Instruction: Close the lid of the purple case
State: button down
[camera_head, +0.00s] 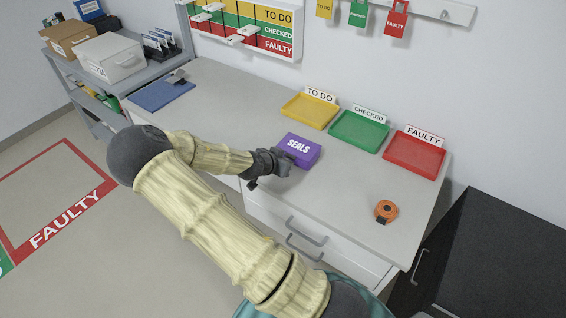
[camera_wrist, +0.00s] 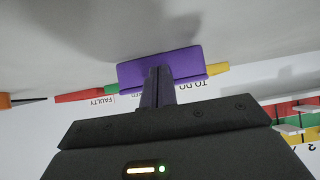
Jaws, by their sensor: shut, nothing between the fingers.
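The purple case (camera_head: 303,146) marked SEALS sits on the light grey worktop, in front of the coloured trays. Its lid looks down over the case in the head view, but I cannot tell whether it is fully flush. My gripper (camera_head: 284,167) is shut and empty at the near left side of the case, and it hides part of that side. In the wrist view the purple case (camera_wrist: 160,62) is straight ahead of my gripper (camera_wrist: 158,75). The fingertips overlap the case there; whether they touch it is unclear.
A yellow tray (camera_head: 309,122), a green tray (camera_head: 341,140) and a red tray (camera_head: 398,164) stand along the wall. An orange tape-like object (camera_head: 386,210) lies at the right. A blue clipboard (camera_head: 150,98) lies at the far left. The worktop between clipboard and case is clear.

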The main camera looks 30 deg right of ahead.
jog(key=shift+r, duration=0.1)
jog(key=shift+r+p, duration=0.4)
jog(key=shift+r, duration=0.05)
notch_tip(320, 180, up, 3)
jog(key=p, duration=0.2)
jog(key=shift+r+p, duration=0.1)
jog(key=shift+p, duration=0.2)
jog(key=s+a+f, duration=0.1)
jog(key=a, duration=0.1)
jog(key=s+a+f+b, duration=0.1)
jog(key=s+a, duration=0.1)
jog(key=a, duration=0.1)
jog(key=s+a+f+b, duration=0.1)
jog(key=a, duration=0.2)
jog(key=shift+s+a+f, duration=0.15)
jog(key=shift+a+f, duration=0.05)
jog(key=shift+f, duration=0.05)
